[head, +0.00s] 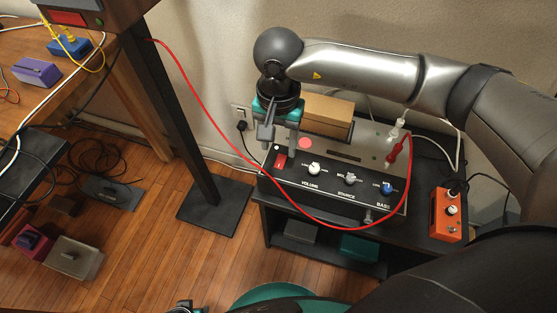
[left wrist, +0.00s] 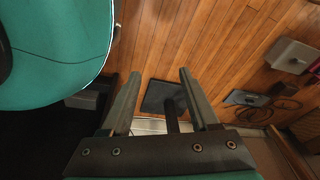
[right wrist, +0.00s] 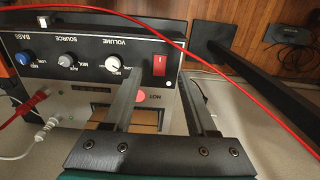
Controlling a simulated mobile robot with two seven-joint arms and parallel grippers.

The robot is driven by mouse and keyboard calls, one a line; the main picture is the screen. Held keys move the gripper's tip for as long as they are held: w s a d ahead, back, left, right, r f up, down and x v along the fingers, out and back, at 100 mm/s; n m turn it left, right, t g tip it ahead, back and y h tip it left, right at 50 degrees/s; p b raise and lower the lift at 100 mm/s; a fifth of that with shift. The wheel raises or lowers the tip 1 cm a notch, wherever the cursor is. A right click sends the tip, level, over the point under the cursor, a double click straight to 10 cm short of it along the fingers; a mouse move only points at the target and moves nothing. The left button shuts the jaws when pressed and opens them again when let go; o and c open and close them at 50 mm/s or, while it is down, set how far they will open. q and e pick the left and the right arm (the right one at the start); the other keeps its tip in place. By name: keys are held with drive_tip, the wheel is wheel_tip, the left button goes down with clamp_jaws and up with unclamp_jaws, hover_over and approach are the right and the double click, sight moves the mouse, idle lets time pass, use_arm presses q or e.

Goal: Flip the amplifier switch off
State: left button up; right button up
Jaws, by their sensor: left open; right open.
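The amplifier (head: 328,183) stands on a dark shelf unit, with a black panel of VOLUME, SOURCE and BASS knobs. Its red rocker switch (head: 281,161) is at the panel's left end in the head view. In the right wrist view the switch (right wrist: 160,65) shows just beyond the fingertips, near the volume knob (right wrist: 113,62). I cannot tell which way the rocker is tipped. My right gripper (right wrist: 160,80) is open and empty, over the amplifier close to the switch; contact is not clear. My left gripper (left wrist: 160,78) is open and empty above the floor, away from the amplifier.
A red cable (head: 211,114) hangs in a loop across the amplifier's front. A cardboard-coloured box (head: 327,112) sits on the amplifier behind the gripper. An orange pedal (head: 446,215) stands to the right. A black post on a floor plate (head: 214,207) stands to the left.

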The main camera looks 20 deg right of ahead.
sight(278, 167)
wheel_tip(278, 167, down, 5)
drive_tip(key=shift+r+b, duration=0.1)
drive_tip(key=shift+b, duration=0.55)
use_arm(q)
drive_tip(key=shift+w+d+r, duration=1.05)
drive_tip(key=shift+w+r, duration=0.2)
drive_tip(key=shift+w, duration=0.05)
use_arm(e)
drive_tip(key=shift+f, duration=0.85)
clamp_jaws()
